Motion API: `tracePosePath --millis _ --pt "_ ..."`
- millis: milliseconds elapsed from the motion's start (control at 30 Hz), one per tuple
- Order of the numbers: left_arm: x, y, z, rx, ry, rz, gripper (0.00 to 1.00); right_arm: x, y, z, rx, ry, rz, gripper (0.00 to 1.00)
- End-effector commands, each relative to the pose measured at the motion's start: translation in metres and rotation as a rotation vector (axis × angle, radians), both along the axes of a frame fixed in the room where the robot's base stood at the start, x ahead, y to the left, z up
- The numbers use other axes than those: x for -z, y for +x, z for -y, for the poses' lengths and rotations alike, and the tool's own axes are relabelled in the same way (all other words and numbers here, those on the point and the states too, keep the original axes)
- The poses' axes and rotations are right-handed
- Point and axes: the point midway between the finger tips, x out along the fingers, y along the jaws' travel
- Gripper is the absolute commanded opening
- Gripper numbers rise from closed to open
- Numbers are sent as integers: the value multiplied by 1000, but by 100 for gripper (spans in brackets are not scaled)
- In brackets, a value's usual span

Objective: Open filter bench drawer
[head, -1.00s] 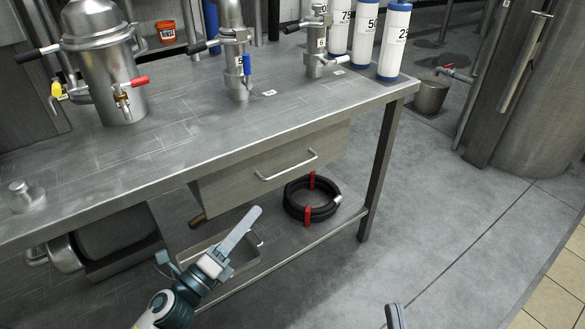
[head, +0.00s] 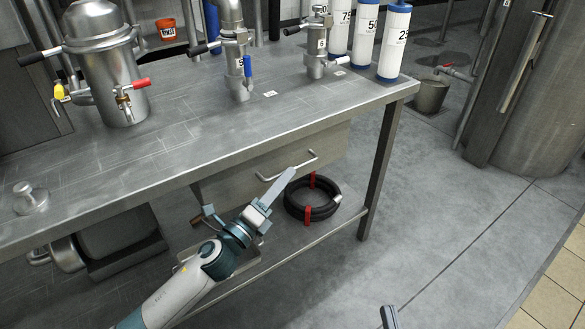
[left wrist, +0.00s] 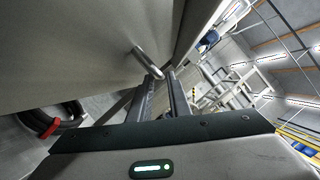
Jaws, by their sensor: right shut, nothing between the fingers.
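The filter bench drawer (head: 232,184) is a grey metal box under the bench top, and its front looks closed. Its bar handle (head: 289,168) is on the front panel; the handle also shows in the left wrist view (left wrist: 147,62), just ahead of the fingertips. My left gripper (head: 283,181) is just below and in front of the handle, its fingers pointing up at it. In the left wrist view the two fingers (left wrist: 164,80) stand apart with nothing clearly between them. Contact with the handle cannot be told. My right gripper (head: 390,317) is shut at the bottom edge, partly out of view.
The steel bench top (head: 190,125) carries a jacketed vessel (head: 108,65), valve fittings and white filter cartridges (head: 394,40). A coiled black hose (head: 312,208) with red ties lies on the lower shelf. A bench leg (head: 379,175) stands right of the drawer.

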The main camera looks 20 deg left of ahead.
Motion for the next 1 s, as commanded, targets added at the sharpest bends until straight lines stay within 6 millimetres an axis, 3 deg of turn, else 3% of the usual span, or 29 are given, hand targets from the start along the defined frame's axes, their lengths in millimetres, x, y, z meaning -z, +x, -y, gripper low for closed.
tracePosePath --millis 300,733,767,833,1000 --pt "-8 32 11 0 -1 1 17 1 1 0 1 -2 -9 0" --pt "-9 38 13 0 -1 0 17 2 1 0 1 -3 -12 0" --pt "-9 38 13 0 -1 0 15 2 1 0 1 -3 -12 0" --pt "-9 38 13 0 -1 0 0 2 1 0 1 -3 -12 0" --pt "-9 38 13 0 -1 0 0 2 1 0 1 -3 -12 0"
